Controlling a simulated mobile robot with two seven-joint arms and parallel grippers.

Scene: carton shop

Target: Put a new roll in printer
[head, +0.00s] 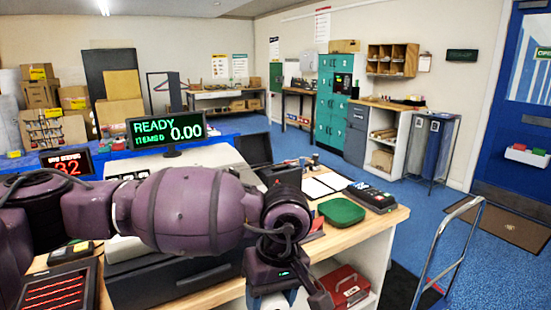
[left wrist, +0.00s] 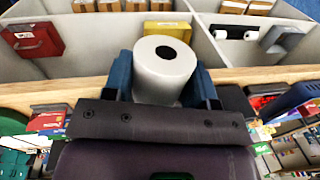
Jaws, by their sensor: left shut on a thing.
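My left gripper (left wrist: 164,88) is shut on a white paper roll (left wrist: 165,70) with a dark core, held between its blue fingers. The roll's end faces up in the left wrist view, in front of the open shelf below the counter. In the head view my left gripper (head: 287,292) points down at the counter's front side, and the roll is mostly hidden there. A dark boxy device (head: 280,174) that may be the printer stands on the counter behind my arm. I cannot tell whether its cover is open. My right gripper is not in view.
The wooden counter (head: 372,232) holds a green tray (head: 341,211), a card terminal (head: 371,197) and a clipboard (head: 326,184). The shelf below holds a red box (left wrist: 33,40), a yellow box (left wrist: 168,29) and a grey item (left wrist: 284,38). A metal-framed cart (head: 437,246) stands at right.

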